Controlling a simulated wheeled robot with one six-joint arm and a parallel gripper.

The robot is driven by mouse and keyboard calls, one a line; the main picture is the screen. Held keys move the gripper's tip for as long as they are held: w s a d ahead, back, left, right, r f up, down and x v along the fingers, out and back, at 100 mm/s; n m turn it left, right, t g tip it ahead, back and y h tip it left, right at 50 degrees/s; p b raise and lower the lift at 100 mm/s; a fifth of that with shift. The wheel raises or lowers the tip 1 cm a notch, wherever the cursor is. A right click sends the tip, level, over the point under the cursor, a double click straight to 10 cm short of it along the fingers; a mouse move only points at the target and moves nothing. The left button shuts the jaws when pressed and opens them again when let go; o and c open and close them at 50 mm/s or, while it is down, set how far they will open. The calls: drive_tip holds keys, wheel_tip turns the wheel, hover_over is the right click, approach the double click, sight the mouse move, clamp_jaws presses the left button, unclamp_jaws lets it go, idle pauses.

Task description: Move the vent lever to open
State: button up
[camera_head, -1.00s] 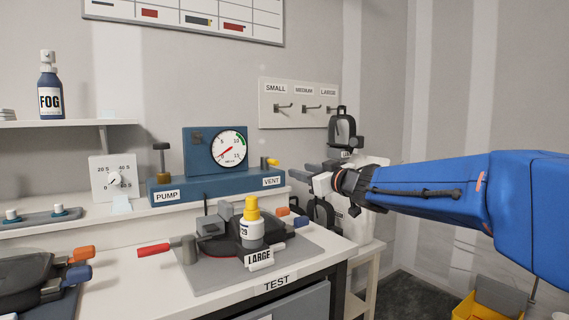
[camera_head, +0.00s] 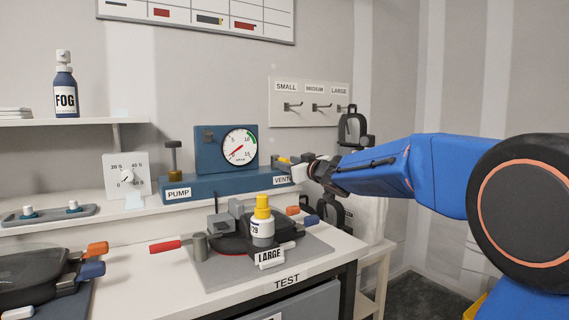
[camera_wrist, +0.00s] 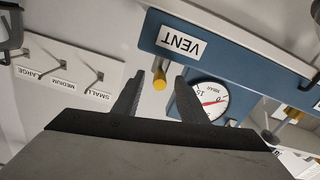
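The vent lever, with a yellow tip (camera_wrist: 159,80), sticks out beside the VENT label (camera_wrist: 181,42) on the blue pump unit (camera_wrist: 218,58). In the head view its yellow tip (camera_head: 284,160) shows above the right end of the unit, partly covered by my gripper. My gripper (camera_head: 293,166) is at that right end. In the wrist view my gripper (camera_wrist: 160,77) is open, with one finger on each side of the yellow tip. Gaps show between the tip and both fingers, so I see no contact. The gauge (camera_head: 239,147) has a red needle at the low side.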

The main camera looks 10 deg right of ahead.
drive_tip(key=shift+x, duration=1.5)
clamp_jaws()
